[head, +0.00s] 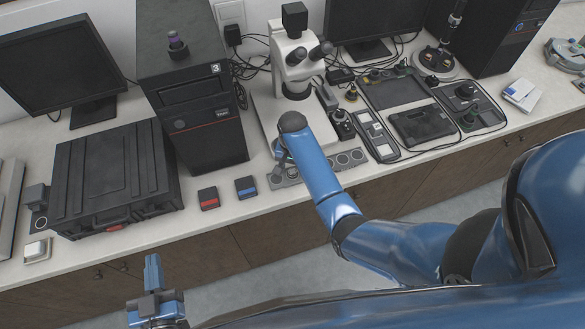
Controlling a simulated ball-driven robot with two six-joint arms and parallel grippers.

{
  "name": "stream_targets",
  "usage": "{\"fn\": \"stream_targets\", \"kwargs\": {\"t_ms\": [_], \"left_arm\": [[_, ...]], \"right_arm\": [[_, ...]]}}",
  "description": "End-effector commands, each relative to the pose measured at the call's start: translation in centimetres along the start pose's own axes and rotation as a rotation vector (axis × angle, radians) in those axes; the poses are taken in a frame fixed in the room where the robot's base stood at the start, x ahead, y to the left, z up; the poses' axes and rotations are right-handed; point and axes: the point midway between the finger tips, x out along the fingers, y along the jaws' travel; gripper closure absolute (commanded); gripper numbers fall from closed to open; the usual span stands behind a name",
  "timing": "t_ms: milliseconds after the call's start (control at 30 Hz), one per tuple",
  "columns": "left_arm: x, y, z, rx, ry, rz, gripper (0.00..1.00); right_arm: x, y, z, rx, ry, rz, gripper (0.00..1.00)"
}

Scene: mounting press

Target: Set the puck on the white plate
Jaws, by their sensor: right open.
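The grey strip (320,166) with several round dark places lies at the bench's front edge; I cannot tell whether any of them is the puck. The pale base plate (262,98) of the microscope lies behind it and may be the white plate. My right gripper (283,164) is open and points down at the left end of the strip, partly hidden by its own wrist. I cannot see whether anything lies between its fingers. My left gripper (154,290) is low in front of the bench, away from everything; its jaw gap does not show clearly.
The microscope (296,65) stands just behind my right wrist. A red-topped block (208,198) and a blue-topped block (246,187) sit left of the strip. A black case (115,180) and a computer tower (195,100) fill the left. Trays (395,90) lie right.

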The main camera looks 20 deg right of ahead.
Motion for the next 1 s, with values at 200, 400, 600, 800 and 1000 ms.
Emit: {"fn": "stream_targets", "kwargs": {"t_ms": [200,400,600,800,1000], "left_arm": [[0.0,0.0,0.8,0.0,0.0,0.0,1.0],[0.0,0.0,1.5,0.0,0.0,0.0,1.0],[0.0,0.0,-0.1,0.0,0.0,0.0,1.0],[0.0,0.0,-0.8,0.0,0.0,0.0,1.0],[0.0,0.0,-0.8,0.0,0.0,0.0,1.0]], "right_arm": [[-3.5,-0.1,-0.1,0.0,0.005,-0.004,0.44],[-7.4,-0.1,-0.1,0.0,0.004,-0.003,0.44],[-10.3,0.0,0.0,0.0,-0.001,0.0,0.44],[-11.0,0.0,0.0,0.0,0.0,0.0,0.44],[-10.5,0.2,0.1,-0.005,0.01,-0.008,0.44]]}}
